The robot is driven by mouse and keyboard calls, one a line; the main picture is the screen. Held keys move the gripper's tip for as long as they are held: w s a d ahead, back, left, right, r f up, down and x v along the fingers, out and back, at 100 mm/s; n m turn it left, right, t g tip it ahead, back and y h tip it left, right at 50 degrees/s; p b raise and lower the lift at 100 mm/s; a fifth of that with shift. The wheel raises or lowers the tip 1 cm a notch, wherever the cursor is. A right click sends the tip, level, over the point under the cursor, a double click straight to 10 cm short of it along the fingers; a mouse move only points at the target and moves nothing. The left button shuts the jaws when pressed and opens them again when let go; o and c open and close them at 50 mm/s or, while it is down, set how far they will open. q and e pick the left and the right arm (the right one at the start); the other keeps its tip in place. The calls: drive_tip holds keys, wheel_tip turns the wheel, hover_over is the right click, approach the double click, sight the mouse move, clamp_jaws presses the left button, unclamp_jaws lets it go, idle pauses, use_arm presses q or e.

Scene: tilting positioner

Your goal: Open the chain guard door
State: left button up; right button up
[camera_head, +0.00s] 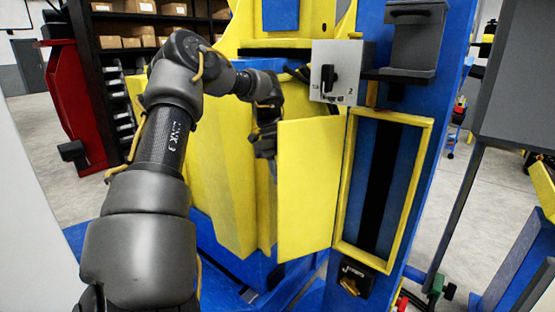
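The chain guard door (310,190) is a flat yellow panel in the head view. It stands swung open to the left of its yellow frame (345,165), joined at the frame's left side. The uncovered opening shows a blue recess with a dark vertical strip (380,185). My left gripper (268,150) is at the door's upper left, free edge, pointing down. Its fingers are small, dark and partly hidden by the door, so whether they touch or grip it is unclear. My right gripper is out of view.
A grey switch box (336,72) with a black handle sits just above the door. The large yellow positioner body (215,170) stands behind my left arm. A black latch plate (354,278) is below the frame. A grey cabinet (517,75) is at right.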

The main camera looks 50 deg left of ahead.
use_arm(q)
drive_tip(key=v, duration=0.7)
drive_tip(key=shift+r+b, duration=0.25)
drive_tip(key=shift+b, duration=0.2)
drive_tip(key=shift+a+f, duration=0.1)
